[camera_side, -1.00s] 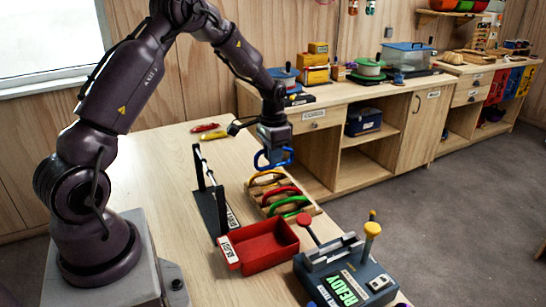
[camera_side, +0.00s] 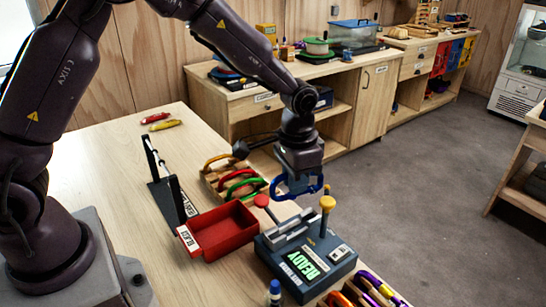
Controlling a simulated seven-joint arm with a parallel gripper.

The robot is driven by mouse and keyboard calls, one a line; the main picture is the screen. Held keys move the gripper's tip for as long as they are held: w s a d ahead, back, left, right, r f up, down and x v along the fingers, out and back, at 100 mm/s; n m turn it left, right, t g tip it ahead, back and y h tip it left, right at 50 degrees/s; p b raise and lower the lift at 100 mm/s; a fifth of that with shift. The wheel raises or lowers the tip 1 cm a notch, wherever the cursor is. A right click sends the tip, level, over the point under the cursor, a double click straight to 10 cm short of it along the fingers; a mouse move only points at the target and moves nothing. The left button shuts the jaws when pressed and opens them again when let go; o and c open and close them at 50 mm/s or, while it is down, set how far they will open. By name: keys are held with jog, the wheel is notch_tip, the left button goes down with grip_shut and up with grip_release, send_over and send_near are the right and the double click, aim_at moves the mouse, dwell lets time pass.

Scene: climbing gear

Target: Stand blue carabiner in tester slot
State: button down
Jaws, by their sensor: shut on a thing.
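My gripper (camera_side: 299,180) points down and is shut on the blue carabiner (camera_side: 283,190), holding it in the air. In the picture they are just above and behind the tester (camera_side: 308,262), a dark box with a green READY display. The tester has a grey slotted block (camera_side: 291,229) on top, with a red knob (camera_side: 261,201) to its left and a yellow knob (camera_side: 327,203) to its right. The inside of the slot is too small to make out. The carabiner's lower edge looks apart from the tester.
A red bin (camera_side: 222,229) stands left of the tester. Behind it a wooden rack (camera_side: 212,178) holds yellow, red and green carabiners. A dark stand with a bar (camera_side: 165,192) is further left. Orange and purple carabiners (camera_side: 366,290) lie at the front edge.

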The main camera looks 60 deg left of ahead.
jog(key=shift+s+d+f+n, duration=0.2)
jog(key=shift+f+n, duration=0.25)
jog(key=shift+f, duration=0.25)
jog(key=shift+s+d+f+n, duration=0.1)
jog(key=shift+s+f+n, duration=0.1)
jog(key=shift+f+n, duration=0.35)
jog(key=shift+s+d+f+n, duration=0.2)
jog(key=shift+f+n, duration=0.1)
jog(key=shift+f, duration=0.55)
jog(key=shift+f, duration=0.1)
jog(key=shift+f, duration=0.6)
jog(key=shift+f, duration=1.2)
jog(key=shift+f, duration=0.6)
